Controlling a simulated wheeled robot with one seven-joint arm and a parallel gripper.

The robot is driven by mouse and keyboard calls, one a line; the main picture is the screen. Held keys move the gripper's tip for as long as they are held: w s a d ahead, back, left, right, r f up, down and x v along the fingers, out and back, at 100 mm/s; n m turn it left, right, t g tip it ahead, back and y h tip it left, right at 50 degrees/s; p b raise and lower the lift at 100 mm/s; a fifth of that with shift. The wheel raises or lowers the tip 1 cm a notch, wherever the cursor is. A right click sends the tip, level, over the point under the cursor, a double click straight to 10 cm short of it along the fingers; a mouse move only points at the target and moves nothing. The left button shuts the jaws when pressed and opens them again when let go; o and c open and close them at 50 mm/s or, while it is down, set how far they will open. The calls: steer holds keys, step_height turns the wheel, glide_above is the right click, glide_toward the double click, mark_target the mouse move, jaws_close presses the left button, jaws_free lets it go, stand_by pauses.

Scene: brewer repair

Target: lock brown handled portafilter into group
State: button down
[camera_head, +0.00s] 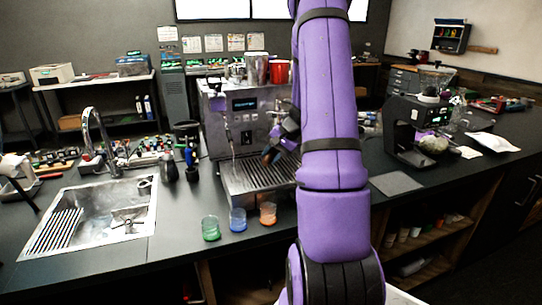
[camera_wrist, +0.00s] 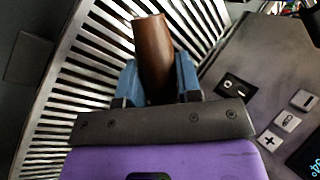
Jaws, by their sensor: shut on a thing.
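The espresso machine (camera_head: 242,128) is a steel box with a slatted drip tray (camera_head: 250,184) at its front. In the wrist view, my gripper (camera_wrist: 160,88) has blue fingers shut on the brown handle (camera_wrist: 152,50) of the portafilter. The handle sticks out past the fingers over the drip tray slats (camera_wrist: 85,60). In the head view, my gripper (camera_head: 270,153) is in front of the machine, above the drip tray, partly behind my purple arm. The portafilter's basket and the group are hidden, so I cannot tell whether they are joined.
Green (camera_head: 211,228), blue (camera_head: 237,220) and orange (camera_head: 267,213) cups stand on the counter before the drip tray. A sink (camera_head: 95,222) is at the left. A black grinder (camera_head: 412,125) is at the right. The machine's panel with buttons (camera_wrist: 285,120) is close beside my gripper.

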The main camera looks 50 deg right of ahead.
steer(key=shift+r, duration=1.5)
stand_by(2.9)
steer(key=s+d+n+g+y, duration=0.2)
steer(key=s+d+n+g, duration=0.2)
steer(key=n, duration=0.4)
steer(key=shift+s+d+n+g+y, duration=0.3)
steer(key=shift+s+d, duration=0.3)
steer(key=shift+s, duration=0.65)
steer(key=c, duration=0.7)
jaws_free()
steer(key=shift+r, duration=0.1)
